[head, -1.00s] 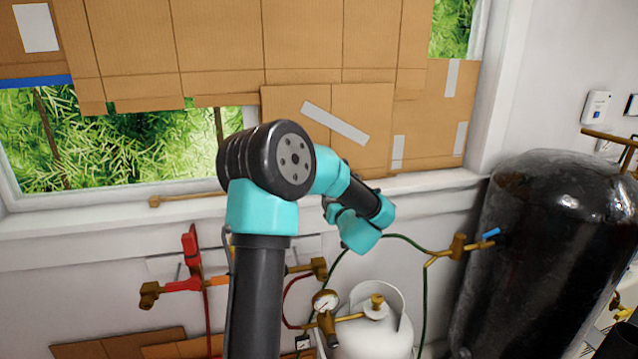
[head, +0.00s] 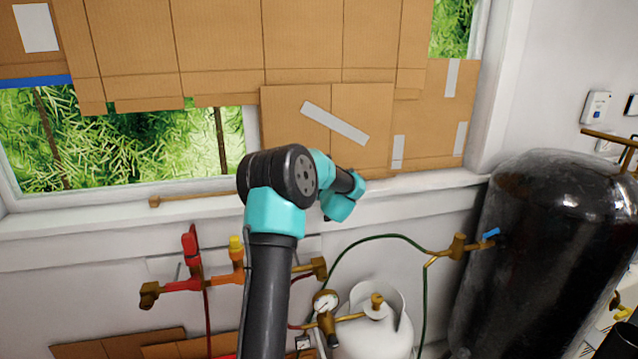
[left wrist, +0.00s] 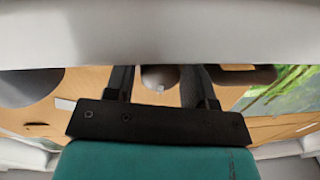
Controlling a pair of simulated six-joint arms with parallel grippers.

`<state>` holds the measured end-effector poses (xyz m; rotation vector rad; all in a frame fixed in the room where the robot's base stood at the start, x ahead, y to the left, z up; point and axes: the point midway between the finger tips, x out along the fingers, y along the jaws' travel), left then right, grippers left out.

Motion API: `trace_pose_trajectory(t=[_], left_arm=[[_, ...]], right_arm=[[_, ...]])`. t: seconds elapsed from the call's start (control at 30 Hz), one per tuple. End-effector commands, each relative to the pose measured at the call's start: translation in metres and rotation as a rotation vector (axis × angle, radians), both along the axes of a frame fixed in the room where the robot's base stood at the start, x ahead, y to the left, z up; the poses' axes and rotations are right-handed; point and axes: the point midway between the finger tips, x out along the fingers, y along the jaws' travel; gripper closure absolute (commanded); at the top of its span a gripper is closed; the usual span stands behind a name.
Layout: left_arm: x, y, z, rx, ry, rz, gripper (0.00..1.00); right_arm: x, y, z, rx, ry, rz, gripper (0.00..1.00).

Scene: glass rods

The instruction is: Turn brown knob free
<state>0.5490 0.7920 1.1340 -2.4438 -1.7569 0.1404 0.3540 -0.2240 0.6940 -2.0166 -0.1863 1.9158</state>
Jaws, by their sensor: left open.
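Several brownish brass knobs and fittings show in the head view: one at the left end of the red pipe (head: 150,294), one right of the arm (head: 318,268), and one on top of the white tank (head: 377,300). I cannot tell which is the brown knob. One arm of mine rises from the bottom centre, its wrist near the window sill; its fingers are hidden in the head view. In the left wrist view my left gripper (left wrist: 158,85) is open, its dark fingers apart. A pale rounded shape shows between them, unclear. My right gripper is not in view.
A red valve (head: 190,245) and a yellow-topped orange valve (head: 236,248) stand left of my arm. A pressure gauge (head: 325,301) sits by the white tank (head: 370,338). A large black tank (head: 550,250) fills the right. A green hose (head: 380,238) runs between.

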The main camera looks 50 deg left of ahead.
Motion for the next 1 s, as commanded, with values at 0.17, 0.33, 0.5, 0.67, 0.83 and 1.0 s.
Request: trace_pose_trajectory(t=[0.17, 0.33, 0.5, 0.67, 0.83, 1.0], left_arm=[[0.0014, 0.0040, 0.0002, 0.000, 0.000, 0.000, 0.50], [0.0013, 0.0038, 0.0003, 0.000, 0.000, 0.000, 0.50], [0.0013, 0.0036, 0.0003, 0.000, 0.000, 0.000, 0.65], [0.0011, 0.0036, 0.0002, 0.000, 0.000, 0.000, 0.81], [0.0011, 0.0035, 0.0002, -0.001, -0.003, 0.000, 0.84], [0.0011, 0.0035, 0.0003, -0.009, -0.023, 0.000, 0.84]], right_arm=[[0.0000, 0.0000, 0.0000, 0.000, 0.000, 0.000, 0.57], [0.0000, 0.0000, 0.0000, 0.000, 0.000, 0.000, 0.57], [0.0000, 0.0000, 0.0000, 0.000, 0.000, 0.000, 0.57], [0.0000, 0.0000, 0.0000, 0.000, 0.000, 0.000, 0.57], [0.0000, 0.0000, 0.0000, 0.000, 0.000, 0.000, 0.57], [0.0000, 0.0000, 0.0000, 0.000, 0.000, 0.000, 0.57]])
